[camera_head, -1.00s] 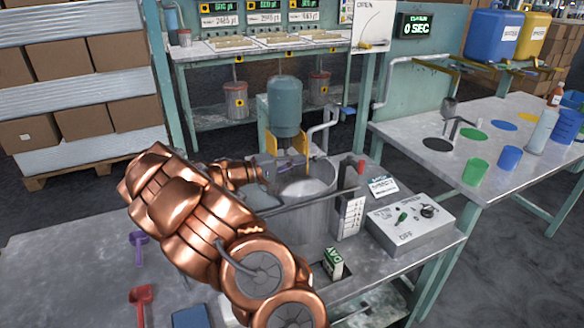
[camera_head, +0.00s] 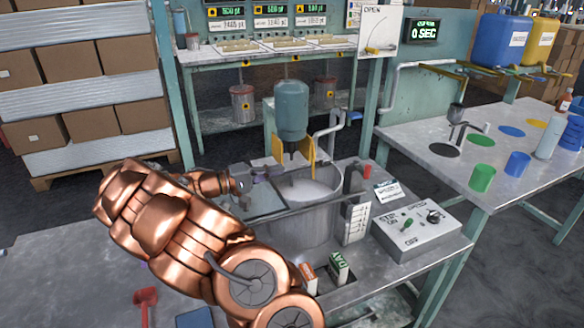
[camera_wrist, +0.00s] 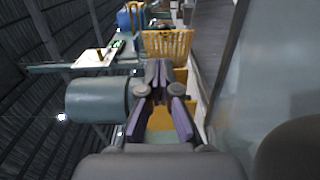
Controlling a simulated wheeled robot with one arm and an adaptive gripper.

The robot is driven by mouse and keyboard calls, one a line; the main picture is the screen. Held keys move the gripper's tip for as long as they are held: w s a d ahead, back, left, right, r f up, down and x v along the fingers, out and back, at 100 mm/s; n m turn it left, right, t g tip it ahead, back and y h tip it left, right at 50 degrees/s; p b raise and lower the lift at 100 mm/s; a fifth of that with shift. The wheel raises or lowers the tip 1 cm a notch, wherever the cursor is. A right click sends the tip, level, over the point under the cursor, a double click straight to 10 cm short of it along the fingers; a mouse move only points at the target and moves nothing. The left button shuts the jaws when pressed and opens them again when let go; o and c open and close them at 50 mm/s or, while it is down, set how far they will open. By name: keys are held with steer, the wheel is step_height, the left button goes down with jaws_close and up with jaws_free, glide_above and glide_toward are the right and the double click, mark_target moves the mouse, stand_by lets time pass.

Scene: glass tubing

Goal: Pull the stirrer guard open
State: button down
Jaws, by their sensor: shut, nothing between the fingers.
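The stirrer guard appears as yellow panels (camera_head: 307,148) below the teal stirrer motor (camera_head: 291,110), over the round metal pot (camera_head: 300,228). In the wrist view a yellow slatted panel (camera_wrist: 167,45) shows beyond the fingertips, and more yellow shows behind the fingers. The motor (camera_wrist: 97,100) is at left there. My gripper (camera_head: 262,176) is at the pot's left rim, left of the guard; its fingers (camera_wrist: 157,72) are shut and empty. Whether they touch the guard is unclear. The guard's hinge and any handle cannot be made out.
A sign (camera_head: 377,28) reads OPEN. Small cartons (camera_head: 338,267) sit in front of the pot. A red scoop (camera_head: 146,300) lies on the left bench, near my copper arm.

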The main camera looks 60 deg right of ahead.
steer(key=v, duration=0.3)
steer(key=shift+w+a, duration=0.2)
steer(key=shift+w+d+r+n+y+p, duration=0.2)
steer(key=shift+w+n+y+p, duration=0.1)
steer(key=shift+n+y+p, duration=0.2)
steer(key=shift+w+d+r+n+y+p, duration=0.1)
steer(key=shift+w+r+n+y+p, duration=0.1)
steer(key=shift+w+n+y+p, duration=0.3)
steer(key=shift+w+d+r+n+y+p, duration=0.1)
steer(key=shift+w+r+n+y+p, duration=0.15)
steer(key=shift+n+y, duration=0.25)
steer(key=shift+d+r+n+y+p, duration=0.15)
steer(key=shift+n+y+p, duration=0.2)
steer(key=shift+n, duration=0.25)
steer(key=r+n+y+p, duration=0.1)
steer(key=w+d+r+n+y, duration=0.1)
steer(key=n, duration=0.1)
steer(key=shift+d+y+p, duration=0.15)
steer(key=shift+y+p, duration=0.2)
steer(key=d+r+n+t+y+p, duration=0.2)
steer(key=d+r+n+y+p, duration=0.15)
steer(key=n, duration=0.25)
steer(key=s+d+r+b+x, duration=0.1)
steer(key=b+x, duration=0.3)
steer(key=x, duration=0.8)
steer(key=shift+s+r, duration=0.15)
steer(key=shift+r, duration=0.3)
